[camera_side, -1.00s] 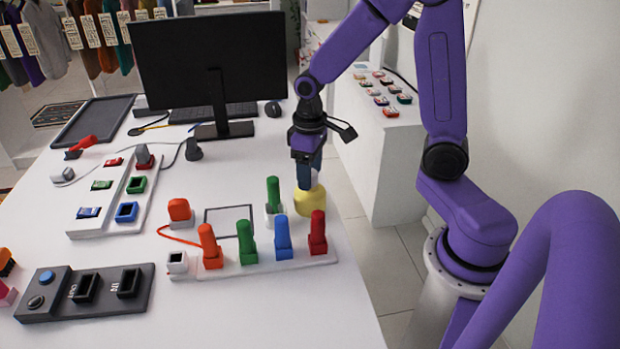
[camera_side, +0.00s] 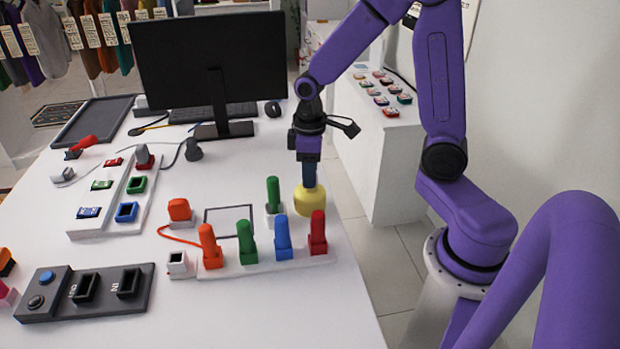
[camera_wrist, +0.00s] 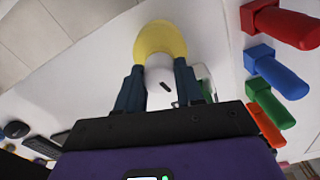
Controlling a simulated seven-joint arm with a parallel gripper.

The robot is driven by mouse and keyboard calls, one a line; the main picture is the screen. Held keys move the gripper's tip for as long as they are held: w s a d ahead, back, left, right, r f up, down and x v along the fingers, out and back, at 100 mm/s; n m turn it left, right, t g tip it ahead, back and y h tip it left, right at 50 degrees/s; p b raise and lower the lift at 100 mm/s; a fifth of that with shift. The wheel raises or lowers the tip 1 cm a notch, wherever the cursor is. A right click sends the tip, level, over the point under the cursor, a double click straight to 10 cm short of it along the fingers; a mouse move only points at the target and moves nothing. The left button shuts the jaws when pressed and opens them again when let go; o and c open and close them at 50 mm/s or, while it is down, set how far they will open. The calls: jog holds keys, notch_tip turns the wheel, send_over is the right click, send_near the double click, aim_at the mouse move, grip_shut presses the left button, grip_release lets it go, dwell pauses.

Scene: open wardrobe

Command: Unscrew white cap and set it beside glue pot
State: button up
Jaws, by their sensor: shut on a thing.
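The yellow glue pot (camera_side: 309,202) stands upright near the right edge of the white table. It also shows in the wrist view (camera_wrist: 160,38), at the top. The white cap (camera_wrist: 160,75) has a small dark mark and sits between my two fingers, over the pot. My gripper (camera_side: 309,184) points straight down onto the pot's top. In the wrist view my gripper (camera_wrist: 158,75) has its dark blue fingers closed on either side of the cap. The fingers hide the cap in the side view. I cannot tell how loose the cap is on the pot.
Just left of the pot, a green peg (camera_side: 273,192) stands in a white holder. In front, a white rack (camera_side: 290,263) holds orange, green, blue and red pegs. A flat dark frame (camera_side: 229,208) lies further left. A monitor (camera_side: 210,62) stands behind.

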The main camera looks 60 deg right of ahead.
jog(key=n, duration=0.7)
jog(key=shift+n, duration=0.3)
jog(key=n, duration=0.6)
jog(key=o, duration=1.1)
jog(key=shift+c, duration=0.4)
